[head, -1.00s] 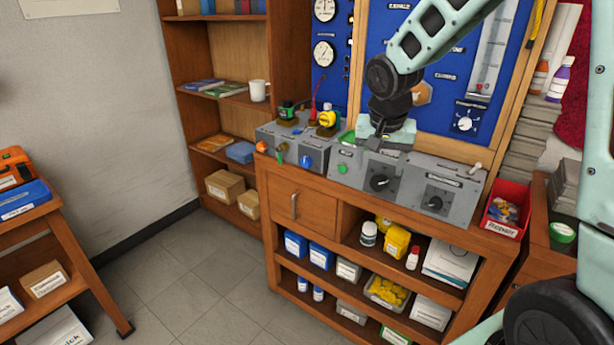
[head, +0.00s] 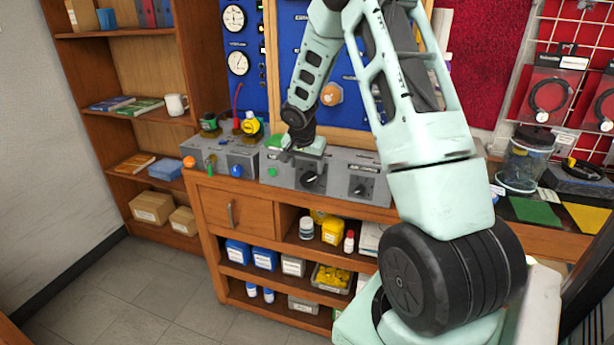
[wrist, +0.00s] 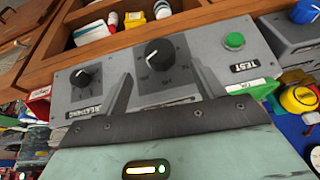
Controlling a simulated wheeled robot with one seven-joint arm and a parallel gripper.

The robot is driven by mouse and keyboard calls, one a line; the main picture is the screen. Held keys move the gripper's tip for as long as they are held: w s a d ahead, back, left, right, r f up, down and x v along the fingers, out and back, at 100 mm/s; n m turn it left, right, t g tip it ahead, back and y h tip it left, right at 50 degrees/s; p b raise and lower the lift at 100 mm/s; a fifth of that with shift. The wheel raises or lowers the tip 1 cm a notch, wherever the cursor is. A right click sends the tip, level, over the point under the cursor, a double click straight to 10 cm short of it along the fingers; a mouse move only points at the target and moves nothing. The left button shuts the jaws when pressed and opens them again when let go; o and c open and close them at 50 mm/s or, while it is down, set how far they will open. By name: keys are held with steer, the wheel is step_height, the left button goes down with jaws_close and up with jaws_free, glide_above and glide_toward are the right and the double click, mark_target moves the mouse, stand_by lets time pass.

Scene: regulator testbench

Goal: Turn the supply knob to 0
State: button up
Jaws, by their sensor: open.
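A black knob (head: 310,178) with a white pointer mark sits on the grey sloped panel, and it also shows in the wrist view (wrist: 158,52). I cannot read a supply label; the gripper body hides the area below this knob. A second black knob (head: 360,190) sits to its right; in the wrist view it is on the left (wrist: 82,77), near a label reading BREATHING. My gripper (wrist: 160,68) is open, with its fingers on either side of the first knob's panel in the wrist picture. The fingers look apart from the knob. In the head view my gripper (head: 292,156) is above the panel.
A green button (wrist: 234,41) is beside the first knob. A blue knob (head: 237,170) and a yellow gauge (head: 250,124) are on the left-hand box. The wooden bench (head: 250,186) holds bottles and boxes on lower shelves. Floor at left is clear.

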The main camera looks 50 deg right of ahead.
mark_target(308, 176)
steer(key=x, duration=0.6)
steer(key=shift+d+f, duration=0.1)
steer(key=shift+f, duration=0.25)
steer(key=c, duration=1)
